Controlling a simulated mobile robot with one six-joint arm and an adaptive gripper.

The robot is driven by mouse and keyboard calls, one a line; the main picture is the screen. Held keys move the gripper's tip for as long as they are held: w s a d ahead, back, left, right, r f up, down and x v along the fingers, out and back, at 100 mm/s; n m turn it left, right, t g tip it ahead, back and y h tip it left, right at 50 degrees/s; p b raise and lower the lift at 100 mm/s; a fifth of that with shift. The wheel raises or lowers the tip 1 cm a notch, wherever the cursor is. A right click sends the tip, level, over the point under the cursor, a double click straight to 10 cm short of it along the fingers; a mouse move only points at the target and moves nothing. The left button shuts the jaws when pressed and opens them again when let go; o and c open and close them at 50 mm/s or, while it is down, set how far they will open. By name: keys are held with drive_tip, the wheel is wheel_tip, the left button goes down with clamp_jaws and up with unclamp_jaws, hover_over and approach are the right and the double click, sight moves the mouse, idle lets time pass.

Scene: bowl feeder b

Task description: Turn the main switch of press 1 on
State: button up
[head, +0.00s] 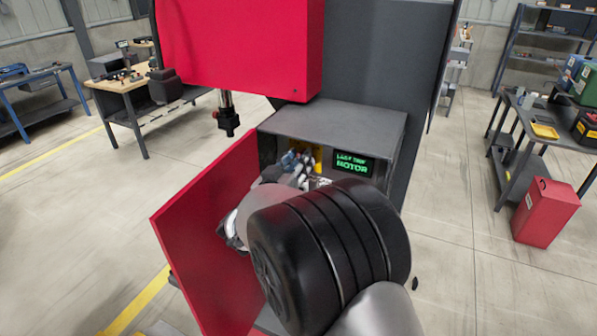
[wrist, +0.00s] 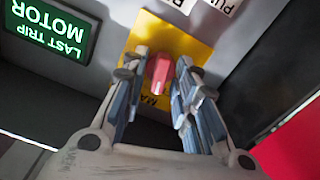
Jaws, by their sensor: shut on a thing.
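The main switch is a red handle (wrist: 160,73) on a yellow plate (wrist: 188,45), seen upside down in the wrist view with lettering that begins "MA". My gripper (wrist: 160,78) has its two blue-grey fingers on either side of the red handle and is shut on it. In the head view my gripper (head: 298,165) reaches into the open grey cabinet of the press, and a bit of the yellow plate (head: 318,153) shows behind it. The handle itself is hidden there by the fingers. The handle points roughly along the fingers in the wrist view.
A dark display (head: 353,165) with green letters "LAST TRIP MOTOR" sits right of the switch. The red cabinet door (head: 195,230) stands open at the left, close to my arm.

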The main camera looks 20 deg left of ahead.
drive_tip(key=shift+d+m+b, duration=0.1)
drive_tip(key=shift+m+b, duration=5.35)
drive_tip(key=shift+m, duration=0.45)
drive_tip(key=o, duration=0.7)
drive_tip(key=s, duration=0.8)
drive_tip(key=s+a, duration=0.1)
drive_tip(key=s, duration=0.3)
